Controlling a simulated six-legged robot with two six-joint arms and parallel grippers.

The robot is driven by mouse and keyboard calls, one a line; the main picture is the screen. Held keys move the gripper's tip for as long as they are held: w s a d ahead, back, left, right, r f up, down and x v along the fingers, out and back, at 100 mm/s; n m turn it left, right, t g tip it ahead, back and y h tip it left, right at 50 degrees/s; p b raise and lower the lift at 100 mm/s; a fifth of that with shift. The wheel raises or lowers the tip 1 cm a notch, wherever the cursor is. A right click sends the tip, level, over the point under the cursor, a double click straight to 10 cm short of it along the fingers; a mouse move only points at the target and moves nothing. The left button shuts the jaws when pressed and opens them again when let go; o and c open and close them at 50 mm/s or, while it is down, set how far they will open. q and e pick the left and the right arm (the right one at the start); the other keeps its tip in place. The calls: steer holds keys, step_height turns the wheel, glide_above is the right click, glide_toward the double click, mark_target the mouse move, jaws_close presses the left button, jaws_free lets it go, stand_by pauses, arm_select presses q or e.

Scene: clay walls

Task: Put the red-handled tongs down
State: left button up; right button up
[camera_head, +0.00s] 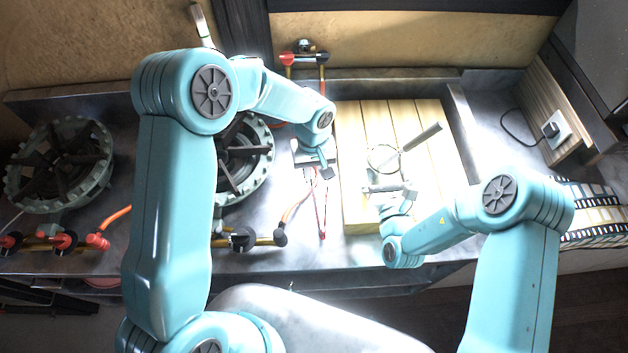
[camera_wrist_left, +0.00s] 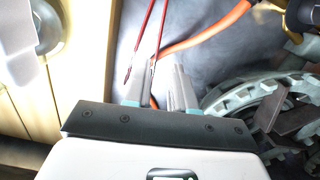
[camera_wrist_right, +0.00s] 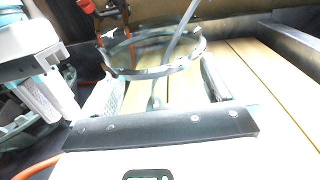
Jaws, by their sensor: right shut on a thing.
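The red-handled tongs (camera_head: 322,208) lie on the grey counter, left of the wooden board. My left gripper (camera_head: 325,172) is low over the tongs' far end.
The slatted wooden board (camera_head: 350,140) has bare room around the utensil. Two gas burners (camera_head: 60,165) stand at the left, one partly behind my left arm. An orange hose (camera_wrist_left: 215,30) runs beside the tongs. A wall socket (camera_head: 556,130) is at the right.

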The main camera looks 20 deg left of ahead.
arm_select(q)
steer(key=f, duration=0.1)
steer(key=d+f+y, duration=0.1)
steer(key=f, duration=0.1)
steer(key=s+d+f+y, duration=0.1)
steer(key=f, duration=0.1)
steer(key=shift+d+f, duration=0.1)
steer(key=shift+f, duration=0.15)
steer(key=f, duration=0.5)
steer(key=shift+s+a+f, duration=0.3)
steer(key=shift+s+f, duration=0.05)
jaws_close()
